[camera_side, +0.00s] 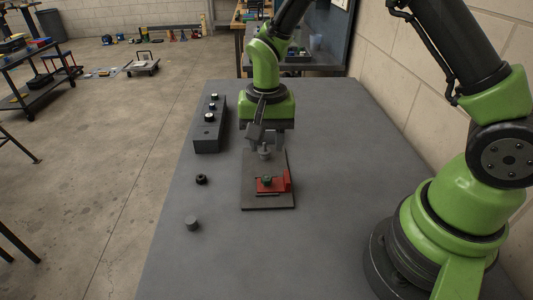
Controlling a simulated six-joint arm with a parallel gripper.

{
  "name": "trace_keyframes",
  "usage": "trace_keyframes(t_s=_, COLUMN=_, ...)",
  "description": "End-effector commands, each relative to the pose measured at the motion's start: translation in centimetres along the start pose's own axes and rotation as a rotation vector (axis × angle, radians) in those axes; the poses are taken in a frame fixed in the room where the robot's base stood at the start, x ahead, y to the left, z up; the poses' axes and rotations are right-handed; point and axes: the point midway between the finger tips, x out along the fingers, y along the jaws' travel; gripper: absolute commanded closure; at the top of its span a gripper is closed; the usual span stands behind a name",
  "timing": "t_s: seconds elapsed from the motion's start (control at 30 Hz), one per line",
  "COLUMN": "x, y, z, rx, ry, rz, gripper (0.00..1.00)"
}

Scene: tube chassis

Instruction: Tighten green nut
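The green nut (267,180) is a small dark green piece on a red bracket (283,184). The bracket rests on the near part of a grey-brown plate (255,199) on the table. My gripper (267,145) points down over the far part of the plate, beyond the nut and apart from it. A small grey round part (265,152) shows at its fingertips. I cannot tell whether the fingers hold that part or are just in front of or around it. The finger gap is too small to judge.
A dark grey block (208,136) with several round pieces on top stands left of the plate. A black ring-like nut (201,180) and a grey cylinder (192,223) lie on the table (225,265). The table's front and right middle are clear. A wall stands at right.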

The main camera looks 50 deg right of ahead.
Motion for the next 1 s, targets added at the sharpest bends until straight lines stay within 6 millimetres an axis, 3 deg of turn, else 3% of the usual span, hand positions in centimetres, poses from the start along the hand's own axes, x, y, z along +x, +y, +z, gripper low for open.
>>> trace_keyframes(t_s=0.3, x=1.4, y=0.0, z=0.0, rx=0.974, ry=-0.001, rz=0.002, gripper=0.62)
trace_keyframes(t_s=0.5, x=1.9, y=0.0, z=0.0, rx=1.367, ry=0.0, rz=0.001, gripper=0.62)
trace_keyframes(t_s=0.77, x=2.7, y=0.1, z=0.1, rx=1.485, ry=0.0, rz=0.003, gripper=0.62)
trace_keyframes(t_s=1.0, x=5.3, y=0.1, z=0.1, rx=1.484, ry=0.001, rz=0.005, gripper=0.62)
